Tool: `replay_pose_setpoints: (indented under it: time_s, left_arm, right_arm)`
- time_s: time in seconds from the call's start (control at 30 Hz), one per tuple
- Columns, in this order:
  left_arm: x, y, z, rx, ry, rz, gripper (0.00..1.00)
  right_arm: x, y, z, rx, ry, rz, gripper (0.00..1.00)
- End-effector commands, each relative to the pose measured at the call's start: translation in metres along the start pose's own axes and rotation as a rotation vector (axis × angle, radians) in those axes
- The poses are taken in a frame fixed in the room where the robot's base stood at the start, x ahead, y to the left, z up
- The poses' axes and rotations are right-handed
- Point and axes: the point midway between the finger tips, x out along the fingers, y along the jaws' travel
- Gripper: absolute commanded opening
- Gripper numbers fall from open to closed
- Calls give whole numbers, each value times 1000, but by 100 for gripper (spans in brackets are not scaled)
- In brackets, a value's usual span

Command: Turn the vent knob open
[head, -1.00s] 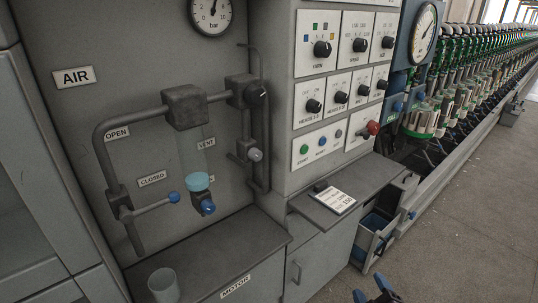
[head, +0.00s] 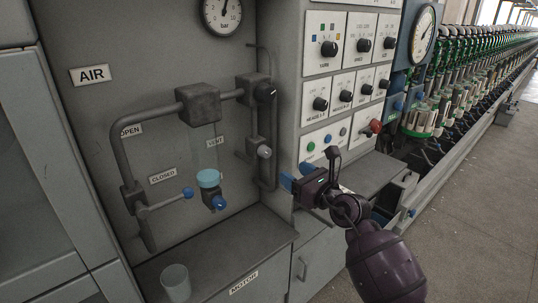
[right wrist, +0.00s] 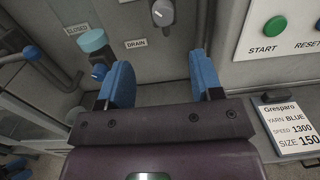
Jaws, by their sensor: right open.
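The grey vent knob (head: 264,152) sits on a pipe fitting on the grey panel, right of the VENT label (head: 215,142). It also shows at the top edge of the right wrist view (right wrist: 163,12), partly cut off. Its pointer setting is too small to read. My right gripper (head: 296,175) is open and empty, to the right of the knob and apart from it, with its blue fingers toward the panel. In the right wrist view the two fingers (right wrist: 160,60) are spread with the knob above and beyond them.
A blue drain knob (head: 219,202) hangs under the clear filter bowl (head: 208,179), left of the gripper. A blue-tipped lever (head: 187,193) stands farther left. The control panel's buttons and the shelf with a card (right wrist: 294,122) are close on the right. A cup (head: 175,281) stands on the lower ledge.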

Motion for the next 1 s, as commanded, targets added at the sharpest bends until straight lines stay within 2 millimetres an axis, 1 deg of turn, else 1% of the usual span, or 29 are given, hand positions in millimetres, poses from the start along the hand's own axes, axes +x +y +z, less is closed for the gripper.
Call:
replay_pose_setpoints:
  time_s: [0.1, 0.27, 0.37, 0.7, 0.83, 1.0]
  left_arm:
    - [0, 0, 0, 0, 0, 0, 46]
    - [0, 0, 0, 0, 1, 0, 46]
    - [0, 0, 0, 0, 1, 0, 46]
    - [3, 0, 2, 1, 3, 0, 46]
    - [4, 0, 4, 1, 2, 0, 46]
    - [5, 0, 6, 1, 2, 0, 46]
  right_arm:
    - [7, -3, 5, -72, 21, -7, 60]
    - [18, -4, 6, -95, 27, -10, 60]
    - [30, -4, 6, -94, 27, -9, 60]
    - [84, -4, 4, -91, 26, -9, 60]
    - [99, -4, 3, -91, 27, -9, 60]
    - [112, -4, 3, -89, 26, -10, 60]
